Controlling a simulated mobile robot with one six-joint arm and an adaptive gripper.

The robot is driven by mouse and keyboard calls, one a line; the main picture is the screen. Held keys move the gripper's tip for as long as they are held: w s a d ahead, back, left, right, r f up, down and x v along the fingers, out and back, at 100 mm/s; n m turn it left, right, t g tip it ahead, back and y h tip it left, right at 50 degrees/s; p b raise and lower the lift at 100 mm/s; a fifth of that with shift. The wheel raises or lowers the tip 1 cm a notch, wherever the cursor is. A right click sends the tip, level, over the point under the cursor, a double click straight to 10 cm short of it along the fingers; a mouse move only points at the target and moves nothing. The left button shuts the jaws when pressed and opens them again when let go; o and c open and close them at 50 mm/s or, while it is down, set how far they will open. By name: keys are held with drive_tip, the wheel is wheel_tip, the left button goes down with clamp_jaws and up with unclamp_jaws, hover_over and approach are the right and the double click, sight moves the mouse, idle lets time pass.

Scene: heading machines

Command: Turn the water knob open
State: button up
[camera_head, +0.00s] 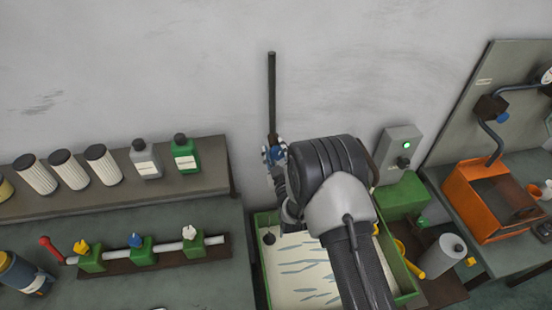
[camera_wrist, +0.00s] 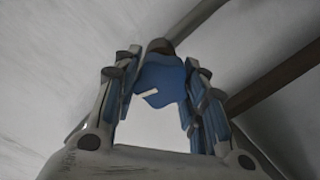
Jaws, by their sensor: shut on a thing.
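The blue water knob (camera_wrist: 160,82) with a white mark sits between the two fingers of my gripper (camera_wrist: 160,72) in the wrist view. My gripper is shut on it, with blue-padded fingers on both sides. In the head view my gripper (camera_head: 274,156) is at the lower part of a dark vertical pipe (camera_head: 272,95) on the grey wall. A bit of blue shows there between the fingers. My arm hides part of the area below and to the right.
A green-rimmed tray (camera_head: 262,290) with a pale, streaked bottom lies below. A shelf (camera_head: 215,170) with filters and bottles is on the left, above a rack of small coloured valves (camera_head: 143,252).

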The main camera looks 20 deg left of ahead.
drive_tip(key=m+b, duration=0.2)
drive_tip(key=b, duration=0.1)
drive_tip(key=m+b, duration=0.2)
drive_tip(key=b, duration=0.1)
drive_tip(key=shift+d+f+m, duration=0.1)
drive_tip(key=shift+f+m, duration=0.1)
drive_tip(key=shift+m, duration=0.2)
drive_tip(key=m+b, duration=0.3)
drive_tip(key=b, duration=0.2)
drive_tip(key=shift+w+d+m+b, duration=0.1)
drive_tip(key=shift+m+b, duration=0.2)
drive_tip(key=shift+b, duration=0.05)
drive_tip(key=m+b, duration=0.4)
drive_tip(key=b, duration=0.2)
drive_tip(key=shift+m, duration=0.3)
drive_tip(key=shift+d+r+m+b, duration=0.1)
drive_tip(key=shift+m+b, duration=0.4)
drive_tip(key=shift+b, duration=0.2)
drive_tip(key=shift+r, duration=0.1)
drive_tip(key=o, duration=1.1)
